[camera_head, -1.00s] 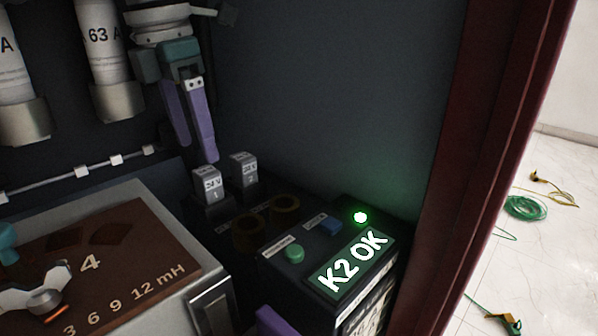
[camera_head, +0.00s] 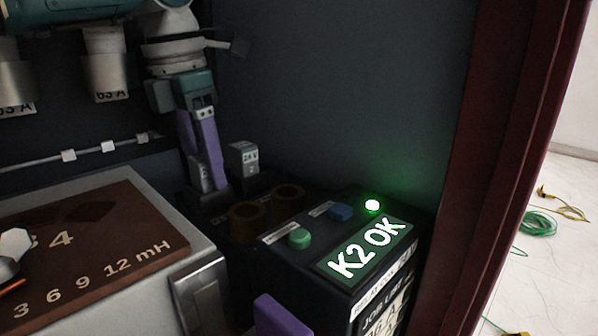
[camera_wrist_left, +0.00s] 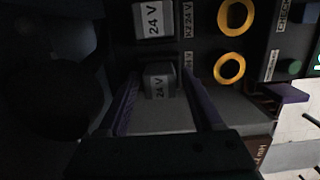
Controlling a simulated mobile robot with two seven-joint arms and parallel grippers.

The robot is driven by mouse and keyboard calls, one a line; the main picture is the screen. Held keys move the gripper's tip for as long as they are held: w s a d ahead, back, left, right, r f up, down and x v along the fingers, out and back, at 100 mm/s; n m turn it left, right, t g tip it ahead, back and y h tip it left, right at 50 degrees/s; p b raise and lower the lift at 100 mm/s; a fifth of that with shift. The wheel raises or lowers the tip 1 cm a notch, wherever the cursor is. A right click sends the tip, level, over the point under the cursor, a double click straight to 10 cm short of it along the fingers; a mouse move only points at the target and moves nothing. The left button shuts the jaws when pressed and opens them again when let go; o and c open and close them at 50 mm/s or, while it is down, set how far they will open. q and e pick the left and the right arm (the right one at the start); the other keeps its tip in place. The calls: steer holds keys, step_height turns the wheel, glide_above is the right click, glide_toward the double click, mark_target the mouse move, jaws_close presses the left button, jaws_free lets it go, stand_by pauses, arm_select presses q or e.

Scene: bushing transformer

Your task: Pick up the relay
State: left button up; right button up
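A pale grey relay marked 24 V (camera_wrist_left: 160,80) stands in its socket, between the purple fingers of my left gripper (camera_wrist_left: 162,95) in the left wrist view. The fingers are open, with a narrow dark gap on each side of the relay. In the head view my left gripper (camera_head: 204,152) points down over this relay and hides most of it. A second 24 V relay, marked 2 (camera_head: 243,158), stands just to the right; it also shows in the left wrist view (camera_wrist_left: 153,20). One purple finger of my right gripper (camera_head: 280,316) shows at the bottom edge; its opening is not visible.
A black box with a green button (camera_head: 299,238), a blue button (camera_head: 340,211) and a lit K2 OK sign (camera_head: 366,250) stands in front. A brown-topped panel (camera_head: 110,255) is at left. A dark red frame (camera_head: 497,150) bounds the right.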

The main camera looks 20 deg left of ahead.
arm_select(q)
jaws_close()
stand_by(0.3)
steer(key=shift+r, duration=0.1)
